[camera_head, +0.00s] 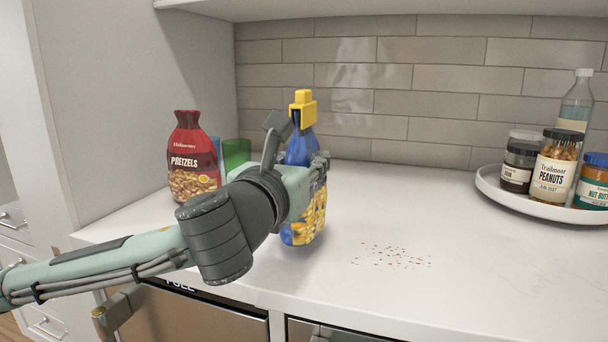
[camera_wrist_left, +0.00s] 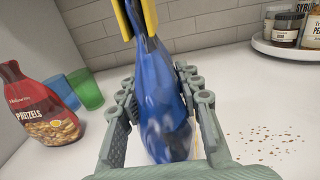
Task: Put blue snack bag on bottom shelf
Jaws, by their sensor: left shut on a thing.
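The blue snack bag (camera_head: 306,229) is upright, with a yellow clip (camera_head: 304,106) on its top and yellow snack art low on its front. My left gripper (camera_head: 299,160) is shut around its middle. The gripper and wrist hide part of the bag in the head view. In the left wrist view, the bag's blue back (camera_wrist_left: 165,115) sits between the two fingers (camera_wrist_left: 160,92). The bag is over the white counter; I cannot tell whether its base touches it. My right gripper is not in view.
A red pretzel bag (camera_head: 193,160) stands at the counter's left, beside a green cup (camera_head: 236,153) and a blue cup (camera_wrist_left: 58,90). Crumbs (camera_head: 392,257) lie right of centre. A round white tray (camera_head: 510,196) with jars and a bottle stands at right.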

